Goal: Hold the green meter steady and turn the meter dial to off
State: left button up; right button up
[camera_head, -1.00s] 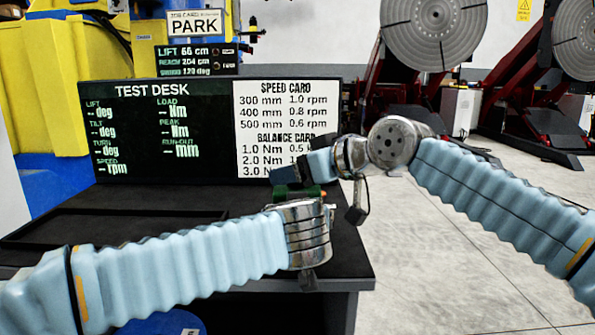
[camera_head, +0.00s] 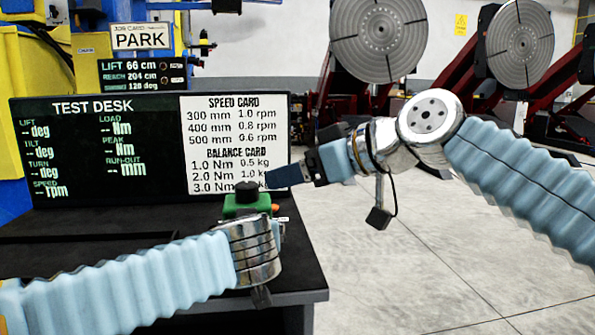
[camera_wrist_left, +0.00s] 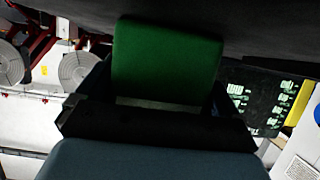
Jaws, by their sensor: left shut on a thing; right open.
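The green meter (camera_head: 240,209) is above the right part of the test desk, with a black round dial (camera_head: 247,190) on top. An orange spot shows on its right side. My left gripper is shut on the meter; its fingers are mostly hidden behind my wrist in the head view. In the left wrist view the green meter (camera_wrist_left: 165,55) sits between the dark jaws of the left gripper (camera_wrist_left: 160,103). My right gripper (camera_head: 287,176) is open and empty, just right of the dial and slightly above it, apart from it. The dial's setting is too small to read.
A black display board (camera_head: 100,150) with speed and balance cards (camera_head: 235,140) stands behind the meter. The desk top (camera_head: 150,222) has a shallow dark tray area at left. Open floor (camera_head: 430,240) lies right of the desk. Red tilting positioners with round plates (camera_head: 378,38) stand behind.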

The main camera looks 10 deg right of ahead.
pick_arm(q)
jog(key=o, duration=1)
